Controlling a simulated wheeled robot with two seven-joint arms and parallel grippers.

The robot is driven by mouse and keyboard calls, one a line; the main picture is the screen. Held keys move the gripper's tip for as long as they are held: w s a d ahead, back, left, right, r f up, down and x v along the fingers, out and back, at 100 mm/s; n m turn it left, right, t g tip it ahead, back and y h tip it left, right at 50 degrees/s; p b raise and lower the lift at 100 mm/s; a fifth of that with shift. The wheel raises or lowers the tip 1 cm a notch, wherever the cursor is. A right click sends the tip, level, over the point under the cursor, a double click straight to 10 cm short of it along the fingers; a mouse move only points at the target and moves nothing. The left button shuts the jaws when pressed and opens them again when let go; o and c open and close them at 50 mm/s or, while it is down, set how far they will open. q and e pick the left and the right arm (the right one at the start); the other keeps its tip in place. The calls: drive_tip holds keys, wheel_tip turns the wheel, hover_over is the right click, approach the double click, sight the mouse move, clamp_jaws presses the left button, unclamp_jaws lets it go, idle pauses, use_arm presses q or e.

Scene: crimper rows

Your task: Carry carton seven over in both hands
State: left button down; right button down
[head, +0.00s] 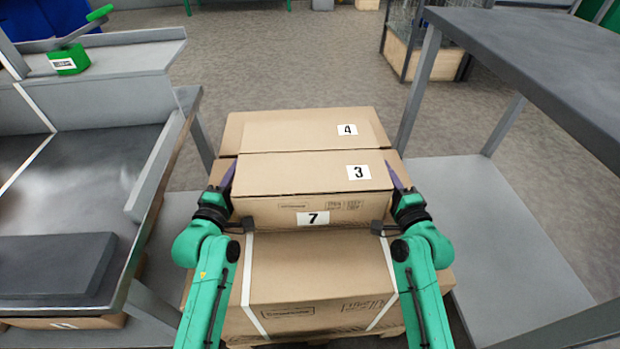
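A brown carton (281,212) sits in the middle of the head view, on top of the stack. A label 7 is on its front face, and a label 3 is on the top face above it. I cannot tell whether this is one carton or two. My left gripper (228,177) lies along its left side and my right gripper (395,178) along its right side. The purple fingers seem close to or touching the carton sides. Their tips are partly hidden, and whether they are open or shut does not show.
A carton labelled 4 (290,130) stands directly behind. A larger strapped carton (318,265) lies below, on a pallet. A grey bench (60,160) with a green-handled crimper (68,58) is at left. A dark table (540,55) stands at right. Open floor (270,60) lies behind the stack.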

use_arm(q)
drive_tip(key=shift+f, duration=0.1)
